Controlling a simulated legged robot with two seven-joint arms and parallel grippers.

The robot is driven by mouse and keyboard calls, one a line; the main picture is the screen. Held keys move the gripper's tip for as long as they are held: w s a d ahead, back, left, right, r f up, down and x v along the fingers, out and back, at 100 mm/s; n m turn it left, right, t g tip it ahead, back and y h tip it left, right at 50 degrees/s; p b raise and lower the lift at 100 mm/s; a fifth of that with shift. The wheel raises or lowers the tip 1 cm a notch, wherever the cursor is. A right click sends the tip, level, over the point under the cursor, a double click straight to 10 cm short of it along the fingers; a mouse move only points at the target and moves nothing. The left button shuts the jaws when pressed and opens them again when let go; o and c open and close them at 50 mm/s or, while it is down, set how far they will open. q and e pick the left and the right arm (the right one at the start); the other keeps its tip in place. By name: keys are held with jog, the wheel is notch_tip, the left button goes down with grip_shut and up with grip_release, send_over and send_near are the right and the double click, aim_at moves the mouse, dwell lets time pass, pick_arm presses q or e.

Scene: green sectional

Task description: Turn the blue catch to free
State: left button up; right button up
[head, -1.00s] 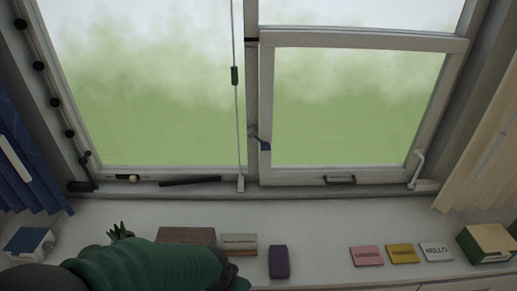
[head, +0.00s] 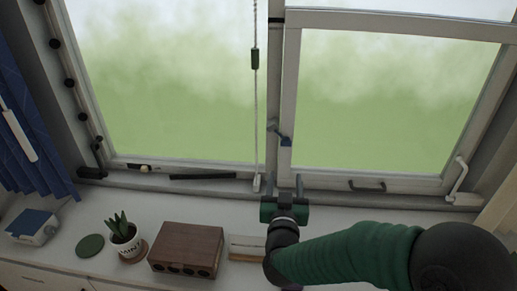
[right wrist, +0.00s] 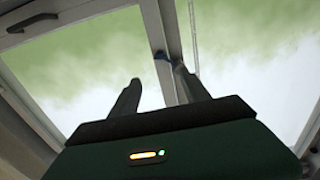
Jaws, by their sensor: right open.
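The blue catch (head: 285,141) sits on the upright post between the two window panes. It also shows in the right wrist view (right wrist: 163,57), beyond the fingers. My right gripper (head: 286,189) is below the catch in the head view, near the window sill, its fingers pointing up toward the window. In the right wrist view (right wrist: 157,75) its two fingers stand apart with nothing between them; the catch appears near the right finger's tip, apparently apart from it. My left gripper is not in view.
A white cord with a dark green toggle (head: 255,59) hangs left of the post. A window handle (head: 367,187) and a white stay (head: 458,181) are at right. A brown wooden box (head: 187,248), a potted plant (head: 124,236) and a green disc (head: 90,245) stand on the counter.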

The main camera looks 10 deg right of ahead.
aim_at(283, 138)
jog(key=p+x, duration=0.2)
jog(key=x, duration=1.4)
jog(key=shift+w, duration=0.25)
jog(key=shift+c, duration=1.2)
jog(key=shift+d, duration=0.1)
grip_shut()
